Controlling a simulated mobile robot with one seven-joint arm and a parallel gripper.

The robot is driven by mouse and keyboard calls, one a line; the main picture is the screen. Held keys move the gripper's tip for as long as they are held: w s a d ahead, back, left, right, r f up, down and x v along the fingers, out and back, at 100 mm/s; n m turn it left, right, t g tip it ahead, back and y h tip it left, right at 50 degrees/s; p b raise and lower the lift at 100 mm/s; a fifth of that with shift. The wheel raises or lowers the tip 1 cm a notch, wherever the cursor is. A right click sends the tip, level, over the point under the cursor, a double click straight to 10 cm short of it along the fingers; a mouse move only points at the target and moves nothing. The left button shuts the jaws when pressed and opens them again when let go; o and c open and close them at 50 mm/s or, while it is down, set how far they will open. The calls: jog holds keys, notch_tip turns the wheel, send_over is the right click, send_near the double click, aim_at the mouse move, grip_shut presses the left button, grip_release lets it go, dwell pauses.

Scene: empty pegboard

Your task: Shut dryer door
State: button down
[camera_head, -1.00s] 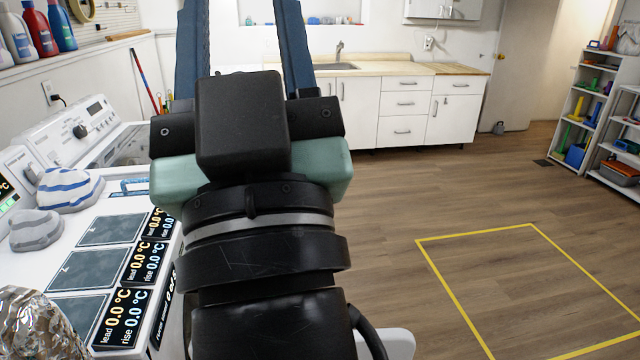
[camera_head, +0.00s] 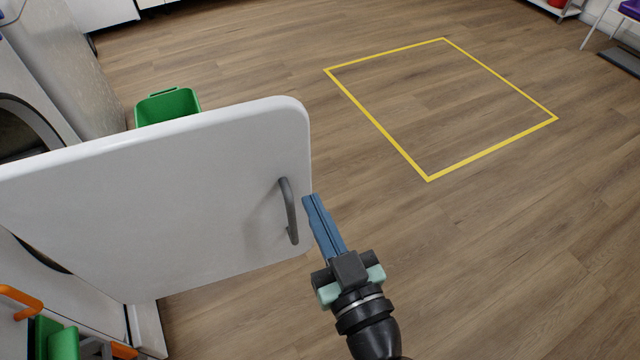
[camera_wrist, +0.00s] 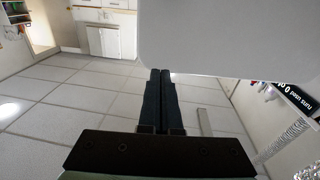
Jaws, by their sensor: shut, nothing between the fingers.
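The dryer door (camera_head: 170,200) is a white panel standing open, swung out from the machine at the left in the head view. A grey bar handle (camera_head: 289,210) is on its face near the free edge. My gripper (camera_head: 309,198) is shut and empty, its blue fingers together just right of the handle, by the door's free edge. I cannot tell whether the fingertips touch the door. In the wrist view the door (camera_wrist: 230,38) fills the upper right, beyond the fingers (camera_wrist: 161,72). The dryer opening is mostly hidden behind the door.
A green bin (camera_head: 168,106) stands behind the door. Another machine with a round dark opening (camera_head: 22,128) is at the far left. Orange and green items (camera_head: 55,338) are at the lower left. The floor to the right, with a yellow taped square (camera_head: 428,179), is clear.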

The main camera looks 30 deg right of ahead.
jog(key=b, duration=0.1)
send_near(302, 158)
jog(key=shift+m+g+h, duration=0.3)
jog(key=shift+m+h, duration=0.1)
jog(key=w+p, duration=0.2)
jog(key=w, duration=0.1)
jog(key=w+p, duration=0.1)
jog(key=w, duration=0.1)
jog(key=shift+w+r, duration=0.2)
jog(key=shift+r, duration=0.15)
jog(key=shift+w, duration=0.7)
jog(key=shift+w+f, duration=0.1)
